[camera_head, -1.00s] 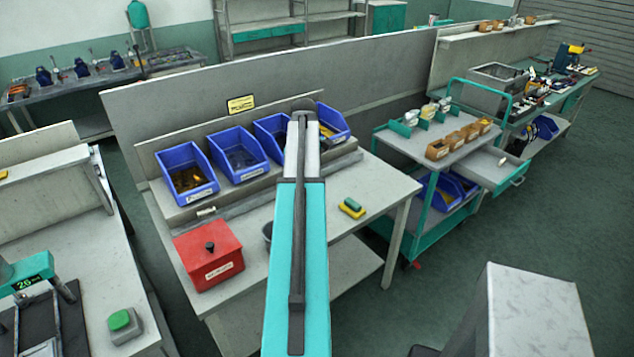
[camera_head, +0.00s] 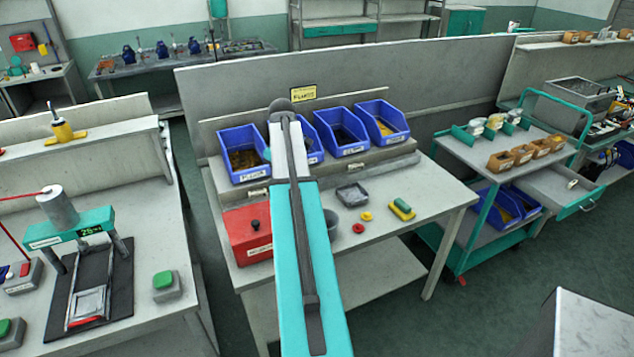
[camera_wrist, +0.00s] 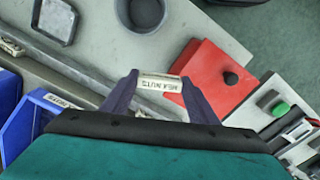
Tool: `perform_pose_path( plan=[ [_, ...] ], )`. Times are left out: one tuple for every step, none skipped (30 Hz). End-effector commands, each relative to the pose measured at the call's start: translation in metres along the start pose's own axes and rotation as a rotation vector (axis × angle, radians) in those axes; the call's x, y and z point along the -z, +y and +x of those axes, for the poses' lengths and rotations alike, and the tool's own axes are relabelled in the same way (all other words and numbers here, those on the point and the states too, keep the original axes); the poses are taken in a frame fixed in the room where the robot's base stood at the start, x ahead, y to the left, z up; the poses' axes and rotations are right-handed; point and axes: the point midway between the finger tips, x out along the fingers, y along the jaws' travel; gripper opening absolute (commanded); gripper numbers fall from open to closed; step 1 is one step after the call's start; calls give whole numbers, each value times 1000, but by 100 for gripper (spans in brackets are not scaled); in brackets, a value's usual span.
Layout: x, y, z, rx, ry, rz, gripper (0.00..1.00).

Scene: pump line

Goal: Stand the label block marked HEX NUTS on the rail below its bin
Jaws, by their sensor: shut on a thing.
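The white label block marked HEX NUTS (camera_wrist: 160,83) is between the two dark fingers of my gripper (camera_wrist: 161,88) in the wrist view, its lettering upside down there. My gripper is shut on it, above the bench; my own arm hides it in the head view. Blue bins (camera_head: 243,154) stand in a row along the back of the bench; my arm partly covers the second from left. Their front labels are too small to read. The grey rail (camera_head: 400,161) runs below them and also shows in the wrist view (camera_wrist: 72,82), left of my gripper.
Small pale blocks sit on the rail at left (camera_head: 258,193) and right (camera_head: 356,167). A red box (camera_head: 243,232), a grey bowl (camera_head: 331,222), a shallow tray (camera_head: 352,194) and a green-yellow sponge (camera_head: 402,209) stand on the bench. A teal cart (camera_head: 480,257) stands to the right.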

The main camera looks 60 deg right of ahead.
Motion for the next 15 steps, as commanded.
perform_pose_path(
  plan=[
    [11, -15, 4, 0, 1, -26, 29],
    [16, -23, 4, 0, 1, -39, 29],
    [23, -34, 6, 0, 1, -57, 29],
    [29, -42, 6, 0, 1, -71, 29],
    [34, -50, 7, 0, 2, -84, 29],
    [40, -61, 8, 0, 2, -102, 29],
    [45, -70, 9, 0, 2, -115, 29],
    [50, -78, 10, 0, 3, -128, 29],
    [56, -90, 11, 0, 3, -146, 29],
    [61, -98, 12, 0, 3, -160, 29],
    [65, -107, 13, 0, 4, -173, 29],
    [70, -119, 14, 0, 4, -191, 29],
    [74, -128, 15, 0, 4, -204, 29],
    [78, -136, 16, 0, 4, -217, 29],
    [83, -148, 17, 0, 5, -234, 29]
  ],
)
